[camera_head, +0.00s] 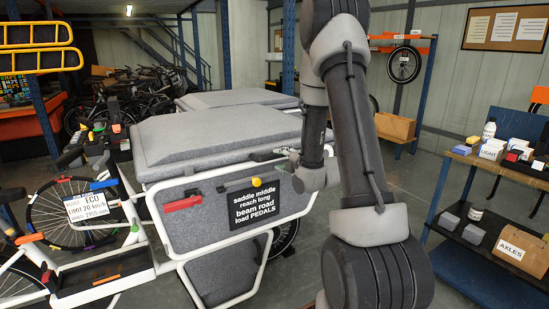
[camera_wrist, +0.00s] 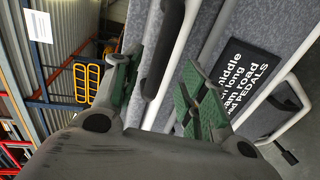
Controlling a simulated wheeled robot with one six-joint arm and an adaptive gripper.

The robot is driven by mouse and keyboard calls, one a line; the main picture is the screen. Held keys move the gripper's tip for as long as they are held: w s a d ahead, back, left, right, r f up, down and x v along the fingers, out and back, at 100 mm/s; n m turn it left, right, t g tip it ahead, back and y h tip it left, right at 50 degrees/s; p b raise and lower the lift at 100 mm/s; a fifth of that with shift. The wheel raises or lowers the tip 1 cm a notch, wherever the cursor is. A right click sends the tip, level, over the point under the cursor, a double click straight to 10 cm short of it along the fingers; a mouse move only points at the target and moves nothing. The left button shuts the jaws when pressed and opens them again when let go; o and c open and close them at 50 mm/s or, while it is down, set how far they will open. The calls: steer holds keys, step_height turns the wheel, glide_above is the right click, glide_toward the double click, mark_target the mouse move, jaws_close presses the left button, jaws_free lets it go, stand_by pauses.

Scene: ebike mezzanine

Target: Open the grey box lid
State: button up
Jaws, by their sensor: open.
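The grey felt-covered box lid (camera_head: 215,120) lies closed on the grey cargo box (camera_head: 215,255) of a white-framed bike. My gripper (camera_head: 285,153) is at the front right edge of the lid, partly hidden by my own arm. In the wrist view my gripper (camera_wrist: 157,65) is open, with green pads on both fingers. A dark bar-like part (camera_wrist: 160,55) lies between the fingers, beside a white frame tube. I cannot tell whether the fingers touch it.
A second grey lid (camera_head: 240,98) is behind. A shelf with boxes (camera_head: 490,215) stands at right. Some floor shows between.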

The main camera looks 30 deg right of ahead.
mark_target(276, 157)
steer(key=w, duration=0.3)
steer(key=w+f, duration=0.1)
steer(key=w, duration=0.2)
steer(key=shift+w+a+f, duration=0.1)
steer(key=shift+w+f, duration=0.05)
jaws_close()
